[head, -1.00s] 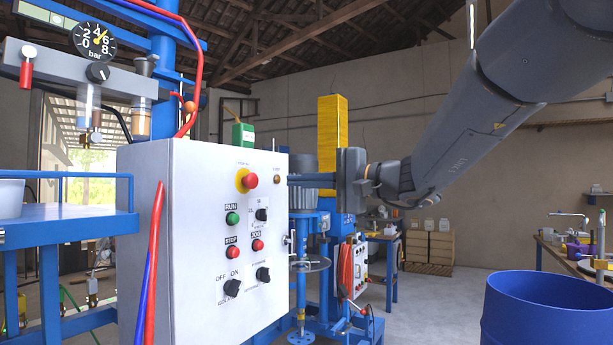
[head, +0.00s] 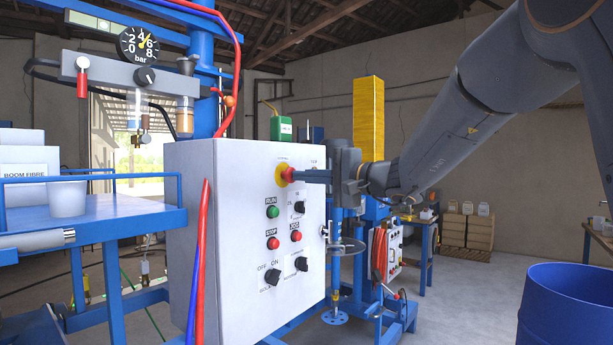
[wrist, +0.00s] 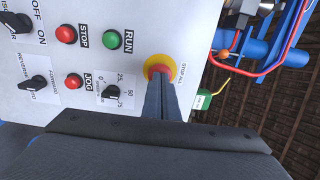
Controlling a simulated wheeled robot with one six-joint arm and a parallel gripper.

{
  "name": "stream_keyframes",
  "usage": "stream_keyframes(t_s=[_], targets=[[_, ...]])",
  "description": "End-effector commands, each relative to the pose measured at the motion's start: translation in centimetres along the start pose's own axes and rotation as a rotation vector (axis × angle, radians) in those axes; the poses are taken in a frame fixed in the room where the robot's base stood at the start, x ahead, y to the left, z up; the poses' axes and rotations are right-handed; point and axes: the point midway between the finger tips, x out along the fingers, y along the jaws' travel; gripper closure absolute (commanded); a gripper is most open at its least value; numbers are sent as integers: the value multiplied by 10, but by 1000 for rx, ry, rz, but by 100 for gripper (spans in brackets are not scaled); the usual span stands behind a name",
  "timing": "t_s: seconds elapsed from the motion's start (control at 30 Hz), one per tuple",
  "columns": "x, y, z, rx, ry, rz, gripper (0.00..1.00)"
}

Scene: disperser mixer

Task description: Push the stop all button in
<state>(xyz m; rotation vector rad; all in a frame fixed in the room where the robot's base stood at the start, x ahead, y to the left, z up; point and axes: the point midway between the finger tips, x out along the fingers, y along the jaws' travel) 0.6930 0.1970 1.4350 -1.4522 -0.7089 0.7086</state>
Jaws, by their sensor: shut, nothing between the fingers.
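The stop all button is a red mushroom head on a yellow ring (head: 281,174), high on the front of the white control box (head: 240,270). In the wrist view the red button (wrist: 157,67) shows at the far end of the fingers, partly hidden by them, with the STOP ALL label beside it. My gripper (head: 295,175) is shut and empty. Its fingertips are at the button's face and look to be touching it. I cannot tell how far in the button is.
Below the button are the green RUN button (head: 272,212), red STOP (head: 273,243) and JOG (head: 296,236) buttons and black knobs (head: 301,264). A blue shelf (head: 120,219) stands left. A blue drum (head: 565,305) stands right. Red and blue hoses hang before the box.

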Motion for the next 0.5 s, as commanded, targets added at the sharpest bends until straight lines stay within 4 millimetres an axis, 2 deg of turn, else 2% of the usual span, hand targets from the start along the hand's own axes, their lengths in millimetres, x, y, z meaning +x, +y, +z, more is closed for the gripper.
stream_keyframes(t_s=[0.17,0.5], targets=[[2,1,0,-1,-1,0,100],[21,3,0,-1,0,0,100]])
